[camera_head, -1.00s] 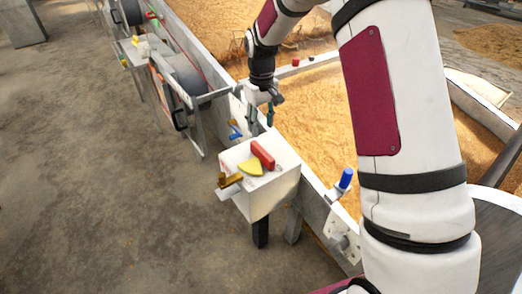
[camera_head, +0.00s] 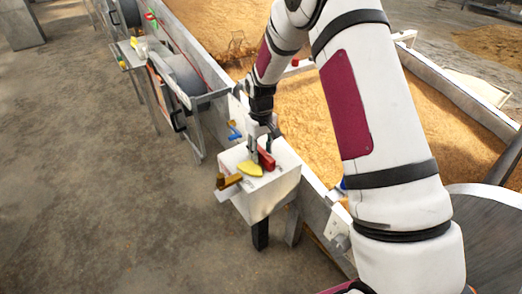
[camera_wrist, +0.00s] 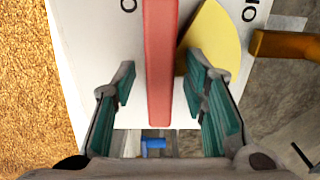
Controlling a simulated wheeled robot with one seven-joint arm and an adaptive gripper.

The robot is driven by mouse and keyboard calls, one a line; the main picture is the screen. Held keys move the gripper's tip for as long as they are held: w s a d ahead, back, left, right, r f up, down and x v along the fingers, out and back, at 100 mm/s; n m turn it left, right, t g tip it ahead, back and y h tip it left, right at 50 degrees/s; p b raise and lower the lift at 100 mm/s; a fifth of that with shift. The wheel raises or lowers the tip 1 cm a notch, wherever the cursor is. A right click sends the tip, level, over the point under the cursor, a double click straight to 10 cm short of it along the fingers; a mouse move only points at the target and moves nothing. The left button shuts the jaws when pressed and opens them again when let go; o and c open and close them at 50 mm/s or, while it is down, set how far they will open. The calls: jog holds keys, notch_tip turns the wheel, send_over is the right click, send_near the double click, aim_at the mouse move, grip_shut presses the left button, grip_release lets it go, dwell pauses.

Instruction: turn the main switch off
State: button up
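The main switch is a red bar handle (camera_head: 266,160) on top of a white box (camera_head: 262,203), beside a yellow plate (camera_head: 249,168). In the wrist view the red handle (camera_wrist: 160,60) runs up the middle, with the yellow plate (camera_wrist: 213,45) to its right. Dark letters, partly cut off, show on the white top on both sides. My gripper (camera_wrist: 160,80) is open, its teal-padded fingers on either side of the handle, with gaps visible. In the head view my gripper (camera_head: 262,147) is at the box top and partly hides the handle.
A brown-yellow lever (camera_head: 229,181) sticks out from the box's left side. A blue handle (camera_head: 235,131) is behind the box. A long grain trough (camera_head: 300,110) lies to the right.

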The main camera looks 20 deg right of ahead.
grip_shut()
jog(key=shift+m, duration=0.3)
jog(key=m, duration=0.4)
jog(key=shift+a, duration=0.25)
jog(key=m, duration=0.5)
jog(key=shift+a, duration=0.2)
jog(key=m+p, duration=0.1)
jog(key=m, duration=0.3)
jog(key=shift+w+a, duration=0.1)
jog(key=shift+w, duration=0.05)
jog(key=shift+w+a+m+p, duration=0.15)
jog(key=shift+m+p, duration=0.15)
jog(key=shift+m, duration=1.8)
